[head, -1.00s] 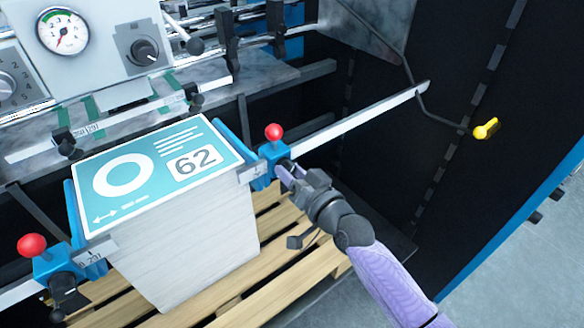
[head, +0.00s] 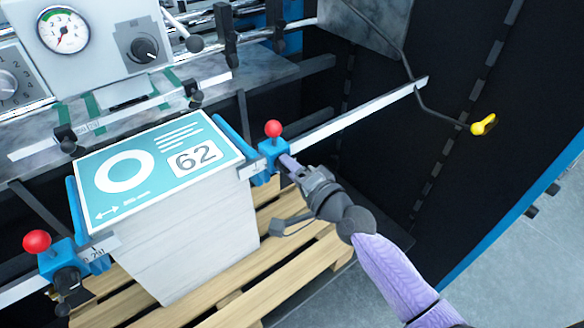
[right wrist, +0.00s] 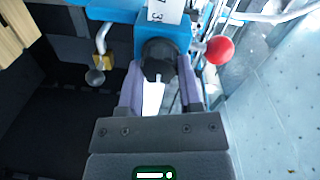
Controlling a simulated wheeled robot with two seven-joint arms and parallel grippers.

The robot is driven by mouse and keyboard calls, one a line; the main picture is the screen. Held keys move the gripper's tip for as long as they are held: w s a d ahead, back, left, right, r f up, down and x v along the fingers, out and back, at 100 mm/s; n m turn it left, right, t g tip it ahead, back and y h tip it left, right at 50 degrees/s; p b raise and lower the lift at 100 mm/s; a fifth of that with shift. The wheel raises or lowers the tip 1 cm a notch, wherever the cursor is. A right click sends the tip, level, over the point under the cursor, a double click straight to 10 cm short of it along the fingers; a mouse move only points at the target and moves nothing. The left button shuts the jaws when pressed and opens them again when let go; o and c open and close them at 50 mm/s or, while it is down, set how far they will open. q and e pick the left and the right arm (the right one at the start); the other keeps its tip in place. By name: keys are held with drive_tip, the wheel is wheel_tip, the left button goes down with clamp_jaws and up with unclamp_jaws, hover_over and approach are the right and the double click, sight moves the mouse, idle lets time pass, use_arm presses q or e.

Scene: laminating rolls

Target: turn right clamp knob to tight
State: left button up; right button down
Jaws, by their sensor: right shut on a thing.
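The right clamp is a blue block (head: 268,150) with a red ball on top (head: 273,129), on the measuring rail beside the paper stack. Its dark knob (right wrist: 158,58) shows in the right wrist view, on the near face of the blue block. My right gripper (head: 290,165) reaches the clamp from the lower right. In the right wrist view its two purple fingers (right wrist: 160,85) lie on either side of the knob, shut on it. The fingers partly hide the knob in the head view. My left gripper is not in view.
The paper stack (head: 190,235) with a teal top sheet stands on a wooden pallet (head: 290,260). The left clamp (head: 60,262) with its red ball sits at lower left. The rail (head: 350,118) runs on to the right. A yellow-ended lever (head: 484,125) hangs at right.

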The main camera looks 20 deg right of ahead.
drive_tip(key=shift+m, duration=0.5)
idle(0.3)
drive_tip(key=shift+c, duration=1.3)
unclamp_jaws()
drive_tip(key=v, duration=1)
